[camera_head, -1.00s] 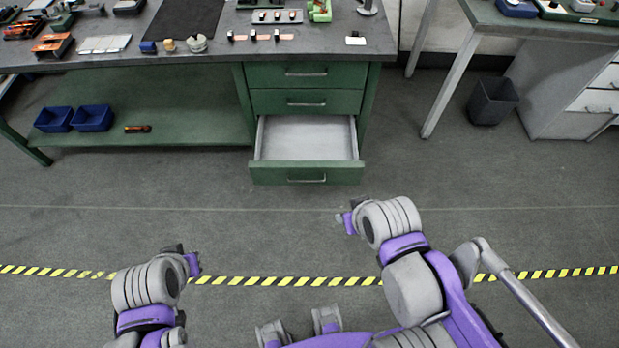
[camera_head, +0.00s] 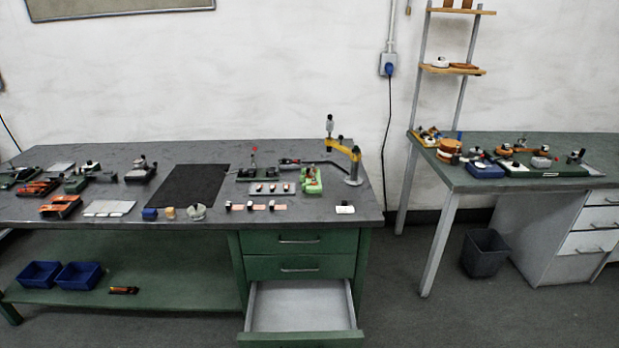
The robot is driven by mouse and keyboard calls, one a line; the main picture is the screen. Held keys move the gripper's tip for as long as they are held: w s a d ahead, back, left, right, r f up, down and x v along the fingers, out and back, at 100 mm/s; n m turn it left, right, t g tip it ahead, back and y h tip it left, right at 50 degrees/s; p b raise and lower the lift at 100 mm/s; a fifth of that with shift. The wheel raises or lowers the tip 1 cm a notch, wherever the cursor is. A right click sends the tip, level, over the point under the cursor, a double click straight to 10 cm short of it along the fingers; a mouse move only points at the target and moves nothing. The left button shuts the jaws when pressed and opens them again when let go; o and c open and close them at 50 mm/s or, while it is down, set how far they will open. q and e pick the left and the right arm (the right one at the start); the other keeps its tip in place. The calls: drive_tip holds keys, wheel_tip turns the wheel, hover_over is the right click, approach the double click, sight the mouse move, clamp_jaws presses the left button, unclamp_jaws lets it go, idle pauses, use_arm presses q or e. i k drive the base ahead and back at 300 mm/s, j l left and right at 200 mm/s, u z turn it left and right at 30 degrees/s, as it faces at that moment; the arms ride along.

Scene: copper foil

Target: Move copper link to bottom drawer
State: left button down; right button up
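Several small copper-coloured pieces with dark and white parts lie in a row near the front edge of the grey bench; the rightmost copper piece (camera_head: 281,207) shows its flat strip most clearly. They are too small for me to tell which is the copper link. The bottom drawer (camera_head: 299,305) of the green bench is pulled out, and its pale inside looks empty. The two drawers above it, the middle drawer (camera_head: 299,267) and the top drawer (camera_head: 299,241), are shut. Neither of my grippers is in view.
The bench top (camera_head: 310,214) also holds a black mat (camera_head: 188,186), a yellow-armed stand (camera_head: 344,150) and several small devices. Blue bins (camera_head: 78,275) sit on the lower shelf. A second green table (camera_head: 455,178) and a dark waste bin (camera_head: 485,253) stand at right.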

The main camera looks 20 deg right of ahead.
sight(308, 320)
drive_tip(key=l+u, duration=0.1)
drive_tip(key=u, duration=0.85)
drive_tip(key=l+u, duration=1.1)
drive_tip(key=l, duration=0.15)
drive_tip(key=k+l+u, duration=0.15)
drive_tip(key=l, duration=0.2)
drive_tip(key=k+l+u, duration=0.2)
drive_tip(key=l, duration=0.15)
drive_tip(key=k+l, duration=0.15)
drive_tip(key=l, duration=0.25)
drive_tip(key=k+l+u, duration=0.1)
drive_tip(key=l, duration=0.3)
drive_tip(key=k+l, duration=0.2)
drive_tip(key=l, duration=0.15)
drive_tip(key=k+l+u, duration=0.1)
drive_tip(key=l, duration=0.3)
drive_tip(key=k+l+u, duration=0.1)
drive_tip(key=k+l, duration=0.15)
drive_tip(key=l, duration=0.1)
